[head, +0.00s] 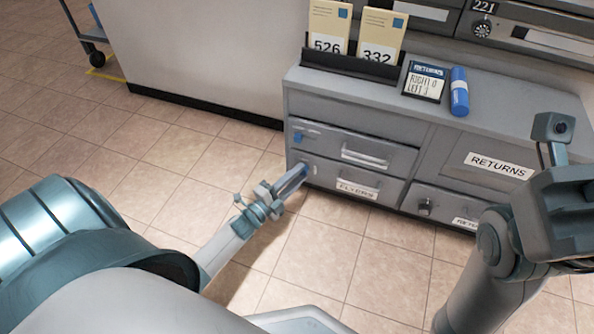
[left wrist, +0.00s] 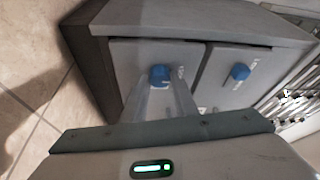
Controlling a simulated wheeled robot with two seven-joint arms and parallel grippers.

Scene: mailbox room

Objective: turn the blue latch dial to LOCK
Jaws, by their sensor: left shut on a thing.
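My left gripper (head: 302,172) is at the left end of the lower drawer, labelled FLYERS (head: 357,189), of a grey cabinet. Its fingers are shut on a blue dial, which shows between the fingertips in the left wrist view (left wrist: 160,75). White marks beside this dial are too small to read, so its setting cannot be told. A second blue dial (head: 297,137) is on the upper drawer, and it also shows in the left wrist view (left wrist: 240,72), apart from the gripper. My right arm is at the right edge; its fingertips are not visible.
The grey cabinet (head: 480,120) bears a rack with cards 526 (head: 328,30) and 332 (head: 380,38), a RETURNS sign (head: 424,82) and a blue cylinder (head: 459,92). A dark knob (head: 424,207) is right of the drawers. Tiled floor (head: 130,140) is clear at left; a cart (head: 95,35) stands far left.

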